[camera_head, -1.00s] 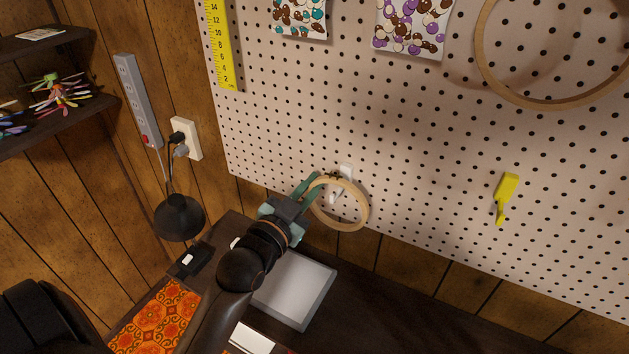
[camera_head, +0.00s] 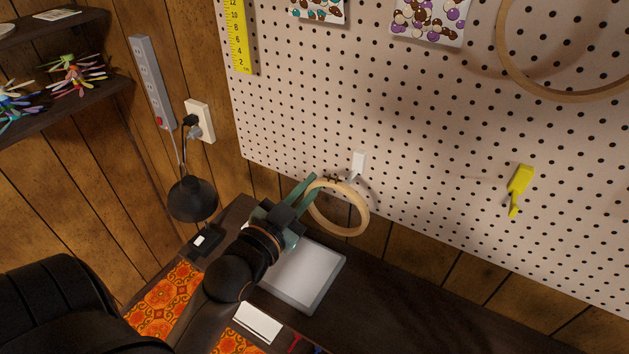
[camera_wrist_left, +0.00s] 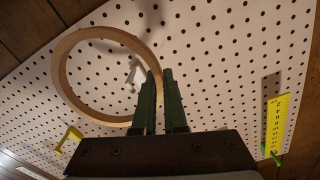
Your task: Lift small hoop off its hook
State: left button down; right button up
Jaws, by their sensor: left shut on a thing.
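The small wooden hoop (camera_head: 345,233) is a thin ring in front of the pegboard's lower edge. My left gripper (camera_head: 313,186) is shut on its upper left rim. The white hook (camera_head: 358,163) on the pegboard shows just up and right of the hoop's top in the head view. In the left wrist view, the hoop (camera_wrist_left: 60,75) reaches left from the shut fingers (camera_wrist_left: 158,78), and the hook (camera_wrist_left: 131,76) shows through the ring's opening. The hoop looks lifted clear of the board, but I cannot tell whether it touches the hook's tip. My right gripper is out of view.
A yellow hook (camera_head: 520,186), a large hoop (camera_head: 553,94) and a yellow ruler (camera_head: 238,40) are on the pegboard (camera_head: 430,130). Below are a black lamp (camera_head: 192,198), a grey tray-like panel (camera_head: 305,275) and orange patterned cloth (camera_head: 168,300) on a dark table. Shelves stand at left.

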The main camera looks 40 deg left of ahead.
pick_arm(q)
jog(key=shift+s+d, duration=0.1)
jog(key=shift+s, duration=1.85)
jog(key=shift+f, duration=0.1)
